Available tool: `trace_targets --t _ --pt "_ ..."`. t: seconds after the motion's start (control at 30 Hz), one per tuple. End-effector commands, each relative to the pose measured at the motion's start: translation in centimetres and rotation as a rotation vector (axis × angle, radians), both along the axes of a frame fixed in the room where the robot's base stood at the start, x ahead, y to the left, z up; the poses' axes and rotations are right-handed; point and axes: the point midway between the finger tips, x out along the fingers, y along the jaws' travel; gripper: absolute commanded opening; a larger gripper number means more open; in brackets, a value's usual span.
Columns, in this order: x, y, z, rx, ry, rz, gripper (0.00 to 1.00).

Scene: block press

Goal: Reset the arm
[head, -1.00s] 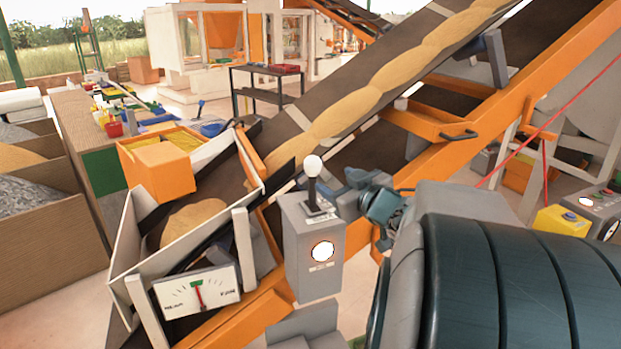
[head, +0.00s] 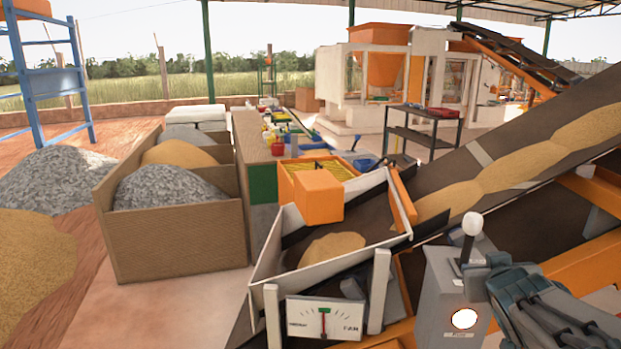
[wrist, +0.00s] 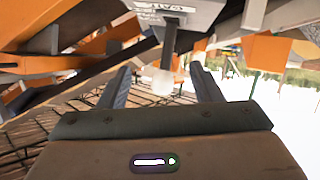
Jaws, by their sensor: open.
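My gripper (head: 480,278) is at the lower right of the head view, beside the grey control box (head: 445,300). A lever with a white knob (head: 472,224) stands nearly upright on that box, which also has a lit round button (head: 465,319). In the wrist view my two fingers (wrist: 160,72) are apart and the white knob (wrist: 163,83) shows in the gap between them. I cannot tell whether the knob lies between the fingers or beyond them. Nothing is clearly gripped. My forearm fills the head view's lower right corner.
A hopper (head: 262,262) with sand stands left of the box, with a gauge (head: 325,318) below it, needle near the green mark. A conveyor belt (head: 520,178) carrying sand rises to the right. Bins of gravel and sand (head: 180,240) stand left.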

Motion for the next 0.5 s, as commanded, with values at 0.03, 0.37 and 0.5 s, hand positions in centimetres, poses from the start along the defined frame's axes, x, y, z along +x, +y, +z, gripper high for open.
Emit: trace_targets --t 0.03,0.37,0.5 --pt "-0.7 1.2 -0.8 0.022 0.051 -0.014 0.59" --pt "-8.6 10.7 -7.7 0.206 0.507 0.007 0.59" --pt "-12.4 14.7 -9.5 0.27 0.681 0.075 0.59"
